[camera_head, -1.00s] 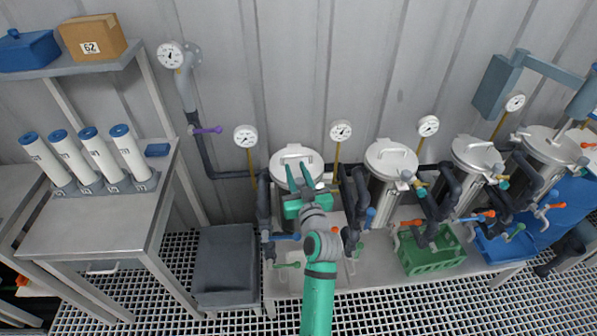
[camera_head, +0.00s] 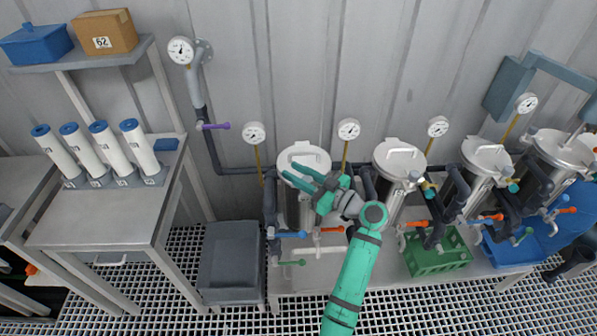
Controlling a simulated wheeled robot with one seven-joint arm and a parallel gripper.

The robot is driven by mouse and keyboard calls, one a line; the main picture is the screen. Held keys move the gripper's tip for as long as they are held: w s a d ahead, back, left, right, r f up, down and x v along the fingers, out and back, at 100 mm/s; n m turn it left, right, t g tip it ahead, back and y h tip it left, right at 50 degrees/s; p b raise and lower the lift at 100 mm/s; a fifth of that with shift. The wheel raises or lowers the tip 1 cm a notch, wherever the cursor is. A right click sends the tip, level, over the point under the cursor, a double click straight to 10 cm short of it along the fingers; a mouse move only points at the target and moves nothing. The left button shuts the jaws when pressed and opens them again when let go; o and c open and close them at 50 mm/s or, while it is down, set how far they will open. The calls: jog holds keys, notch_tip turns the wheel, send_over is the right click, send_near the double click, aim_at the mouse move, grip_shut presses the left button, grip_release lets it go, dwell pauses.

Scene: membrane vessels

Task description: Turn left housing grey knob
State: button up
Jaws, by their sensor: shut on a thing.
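The left housing (camera_head: 303,156) is the leftmost steel vessel, with a round lid and a pale bar handle on top. My green gripper (camera_head: 288,169) lies across its lid, with its two fingers pointing up and left. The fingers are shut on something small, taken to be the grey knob. The knob itself cannot be made out, as the gripper hides that part. A blue handle (camera_head: 293,234), an orange handle (camera_head: 331,229) and a green handle (camera_head: 293,263) show below the housing.
Other steel housings (camera_head: 399,158) stand in a row to the right, with dark pipes and coloured valve handles. Gauges (camera_head: 348,129) rise behind. A green crate (camera_head: 438,250) sits at the lower right. A grey bin (camera_head: 230,260) and a table (camera_head: 100,215) with white cartridges are at left.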

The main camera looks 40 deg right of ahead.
jog(key=shift+s+a+f+n+g+y, duration=0.15)
jog(key=shift+n+g+y, duration=0.25)
jog(key=shift+n+y, duration=0.5)
jog(key=shift+a+y, duration=0.1)
jog(key=shift+y, duration=0.3)
jog(key=o, duration=1.1)
jog(key=shift+c, duration=0.2)
jog(key=v, duration=1)
jog(key=shift+s+d, duration=0.2)
jog(key=shift+s, duration=0.15)
